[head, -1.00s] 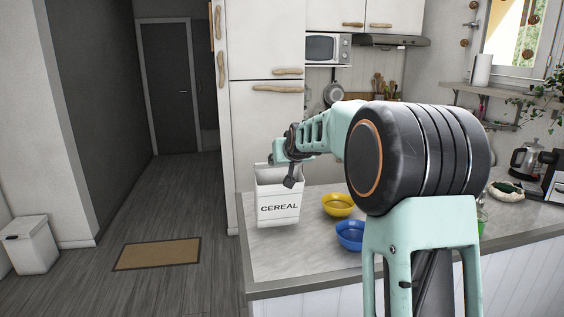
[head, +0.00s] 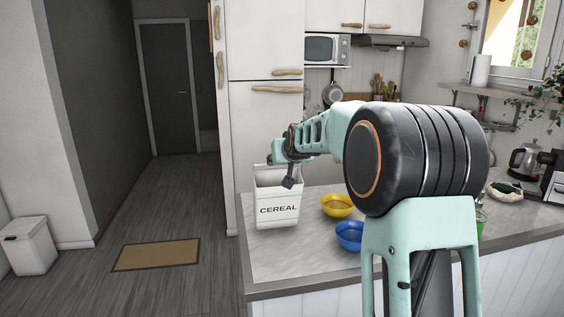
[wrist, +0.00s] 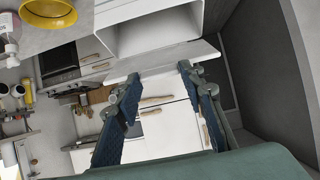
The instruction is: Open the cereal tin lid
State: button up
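The white cereal tin (head: 278,209) stands upright on the counter's near left part, with its CEREAL label facing me. Its mouth looks open, and the wrist view shows its hollow inside (wrist: 150,30). The lid (wrist: 165,60) shows in the wrist view as a white panel along one edge of the mouth, swung away from the opening. My gripper (head: 288,180) is over the tin's top in the head view. In the wrist view my gripper (wrist: 158,76) has its two fingers well apart with nothing held between them. The fingertips are close to the lid; whether they touch it I cannot tell.
A yellow bowl (head: 337,205) and a blue bowl (head: 349,236) stand right of the tin on the counter (head: 290,262). My arm covers the counter's middle. The fridge (head: 265,125) rises behind the tin. Floor left of the counter is clear, apart from a mat (head: 156,254) and a bin (head: 28,245).

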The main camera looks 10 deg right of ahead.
jog(key=o, duration=0.4)
jog(key=v, duration=1.2)
